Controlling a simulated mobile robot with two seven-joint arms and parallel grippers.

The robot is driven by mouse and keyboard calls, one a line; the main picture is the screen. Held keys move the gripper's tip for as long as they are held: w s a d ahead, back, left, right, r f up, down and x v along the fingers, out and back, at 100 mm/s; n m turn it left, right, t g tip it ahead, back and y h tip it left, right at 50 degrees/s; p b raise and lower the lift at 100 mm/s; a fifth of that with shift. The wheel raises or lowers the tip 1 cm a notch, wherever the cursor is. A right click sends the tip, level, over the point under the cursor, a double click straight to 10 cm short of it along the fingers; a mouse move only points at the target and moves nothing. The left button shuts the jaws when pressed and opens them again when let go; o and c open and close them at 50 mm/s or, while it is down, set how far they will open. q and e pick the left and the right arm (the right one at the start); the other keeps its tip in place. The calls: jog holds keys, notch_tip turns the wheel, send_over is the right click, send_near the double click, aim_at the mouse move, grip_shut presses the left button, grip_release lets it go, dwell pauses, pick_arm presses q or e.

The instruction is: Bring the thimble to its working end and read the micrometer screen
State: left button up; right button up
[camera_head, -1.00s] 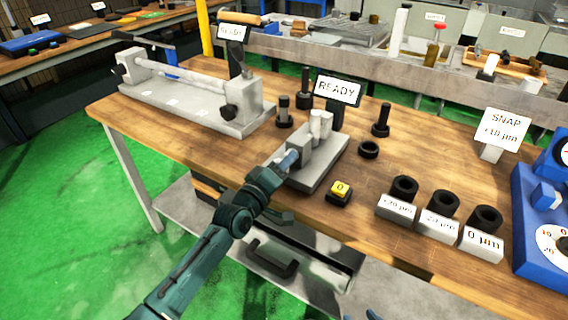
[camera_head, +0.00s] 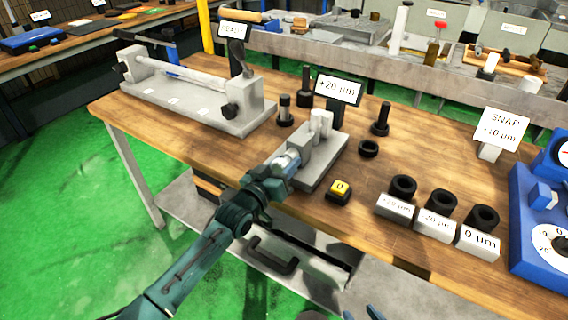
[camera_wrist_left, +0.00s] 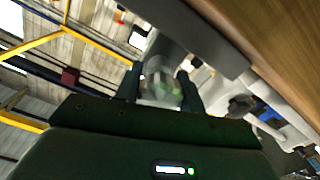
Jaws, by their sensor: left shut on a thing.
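The micrometer, a grey block stand (camera_head: 322,165), sits near the front edge of the wooden bench, with a screen (camera_head: 338,89) behind it that reads "+20 µm". The thimble (camera_head: 290,157) is the silver-blue cylinder on the stand's front-left side. My left gripper (camera_head: 282,166) is shut on the thimble from the front left. In the left wrist view the thimble (camera_wrist_left: 161,82) is a blurred, shiny cylinder between the two dark fingers. Only small blue tips of what looks like my right gripper (camera_head: 362,314) show at the bottom edge, away from the bench objects.
A yellow-topped "0" button (camera_head: 339,190) stands right of the micrometer. Black rings on labelled grey blocks (camera_head: 436,226) line the front right, beside a blue gauge (camera_head: 545,235). A long grey bench fixture (camera_head: 200,100) lies to the left. Black plugs stand behind the micrometer.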

dwell(0.5)
pick_arm(q)
jog(key=o, duration=1)
jog(key=v, duration=1.3)
jog(key=shift+s, duration=0.15)
pick_arm(e)
jog(key=shift+r, duration=0.1)
pick_arm(q)
jog(key=s+a+f+g+y+p, duration=0.1)
jog(key=s+f, duration=0.2)
jog(key=s, duration=0.3)
jog(key=s+a+f+m+g+y+p, duration=0.1)
jog(key=s+f+g+y+p, duration=0.1)
jog(key=s, duration=0.4)
jog(key=s+a+f+g+y+p, duration=0.1)
jog(key=s+f+g, duration=0.1)
jog(key=s+f, duration=0.3)
jog(key=shift+s+a+m+y+p, duration=0.15)
jog(key=shift+s+m+y+p, duration=0.2)
jog(key=shift+s, duration=0.6)
pick_arm(e)
jog(key=shift+s+d+r+h, duration=0.1)
jog(key=shift+d+r+h, duration=0.15)
jog(key=shift+d, duration=0.2)
jog(key=shift+s+d+r+h, duration=0.15)
jog(key=shift+d+h, duration=0.1)
jog(key=shift+d, duration=0.15)
jog(key=shift+w+a+r+g, duration=0.1)
jog(key=shift+r+g, duration=0.05)
jog(key=shift+g, duration=0.15)
